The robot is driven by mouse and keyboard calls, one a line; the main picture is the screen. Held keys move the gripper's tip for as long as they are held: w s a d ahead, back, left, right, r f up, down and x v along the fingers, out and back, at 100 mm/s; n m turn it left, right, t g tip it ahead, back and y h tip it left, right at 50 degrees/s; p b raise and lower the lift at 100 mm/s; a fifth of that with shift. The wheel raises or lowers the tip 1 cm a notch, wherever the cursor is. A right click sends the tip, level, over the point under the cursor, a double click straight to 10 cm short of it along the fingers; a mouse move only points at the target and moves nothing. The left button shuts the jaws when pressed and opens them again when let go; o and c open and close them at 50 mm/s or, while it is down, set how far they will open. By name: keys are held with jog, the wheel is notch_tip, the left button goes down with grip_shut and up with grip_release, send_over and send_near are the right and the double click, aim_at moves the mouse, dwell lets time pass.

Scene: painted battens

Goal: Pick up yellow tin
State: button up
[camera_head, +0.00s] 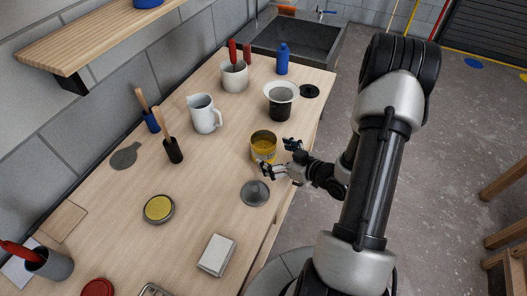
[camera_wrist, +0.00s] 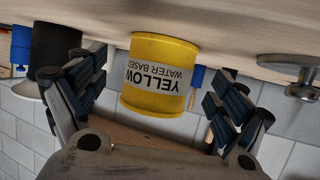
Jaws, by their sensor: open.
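The yellow tin (camera_head: 264,147) stands on the wooden bench near its right edge, with its top open. In the wrist view the tin (camera_wrist: 160,88) shows upside down, with a white label reading "YELLOW WATER BASED". My gripper (camera_head: 277,157) is open beside the tin, on its right side. In the wrist view the fingers of my gripper (camera_wrist: 154,97) lie to the left and right of the tin, with a gap on both sides. The tin appears between or just beyond the fingertips; I cannot tell exactly how deep.
A grey lid (camera_head: 255,193) with a knob lies just in front of the tin. A dark pot with a white rim (camera_head: 281,100) stands behind it. A white jug (camera_head: 203,113) and a dark brush pot (camera_head: 173,150) are to the left. The bench (camera_head: 205,190) is bare left of the lid.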

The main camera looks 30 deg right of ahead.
aim_at(255, 145)
jog(key=x, duration=0.2)
jog(key=b+x, duration=0.1)
jog(key=x, duration=0.2)
jog(key=shift+w+a+r, duration=0.15)
jog(key=shift+w+a, duration=0.1)
jog(key=shift+w, duration=0.15)
jog(key=shift+c, duration=0.6)
jog(key=shift+r, duration=0.1)
jog(key=c, duration=1.4)
jog(key=shift+r, duration=0.2)
